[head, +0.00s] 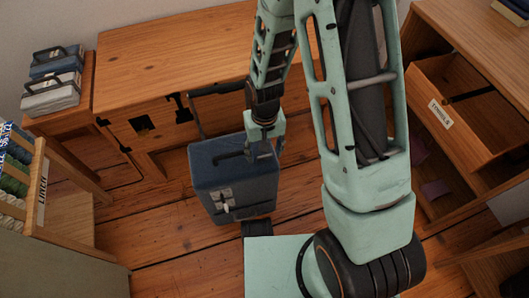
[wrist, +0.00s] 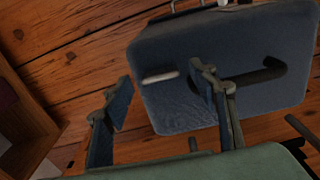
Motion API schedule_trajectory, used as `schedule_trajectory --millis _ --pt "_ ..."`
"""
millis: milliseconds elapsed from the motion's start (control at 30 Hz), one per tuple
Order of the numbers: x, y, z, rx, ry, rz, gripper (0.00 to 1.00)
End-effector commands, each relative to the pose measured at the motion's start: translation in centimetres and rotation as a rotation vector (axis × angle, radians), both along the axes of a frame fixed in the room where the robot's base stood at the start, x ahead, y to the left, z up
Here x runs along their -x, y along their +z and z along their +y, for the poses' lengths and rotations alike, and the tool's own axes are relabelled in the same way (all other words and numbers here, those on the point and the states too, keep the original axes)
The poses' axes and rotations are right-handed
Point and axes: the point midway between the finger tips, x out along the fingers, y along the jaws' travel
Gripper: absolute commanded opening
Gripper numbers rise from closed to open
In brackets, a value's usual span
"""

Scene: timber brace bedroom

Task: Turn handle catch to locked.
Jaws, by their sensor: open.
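A dark blue suitcase (head: 232,185) stands on the wooden floor, with a tall dark pull handle (head: 193,108) raised behind it. Its blue face (wrist: 185,105) fills much of the wrist view. A dark bar handle (wrist: 262,76) and a short pale bar (wrist: 160,77), possibly the handle catch, lie on that face. My gripper (wrist: 161,78) is open, fingers spread, with the pale bar between the fingertips in the picture. I cannot tell whether it touches the case. The right finger overlaps the dark handle's left end. In the head view, my wrist hides part of the suitcase top.
A wooden desk (head: 150,45) stands behind the suitcase. A wooden cabinet with an open drawer (head: 470,125) is at right. Floor left of the suitcase is clear.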

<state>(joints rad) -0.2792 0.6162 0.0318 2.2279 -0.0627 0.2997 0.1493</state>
Motion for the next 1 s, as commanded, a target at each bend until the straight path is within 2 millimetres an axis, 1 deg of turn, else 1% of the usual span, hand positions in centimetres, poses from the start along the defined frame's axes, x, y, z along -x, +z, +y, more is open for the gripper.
schedule_trajectory --millis 400,600,800,1000 --pt "-0.1 7.0 0.1 -0.002 -0.001 -0.007 0.54" --pt "-0.1 9.8 0.0 -0.002 -0.001 -0.005 0.54" --pt "0.0 11.0 0.0 -0.001 -0.001 -0.003 0.54" --pt "0.0 11.2 0.0 0.000 0.000 -0.001 0.54"
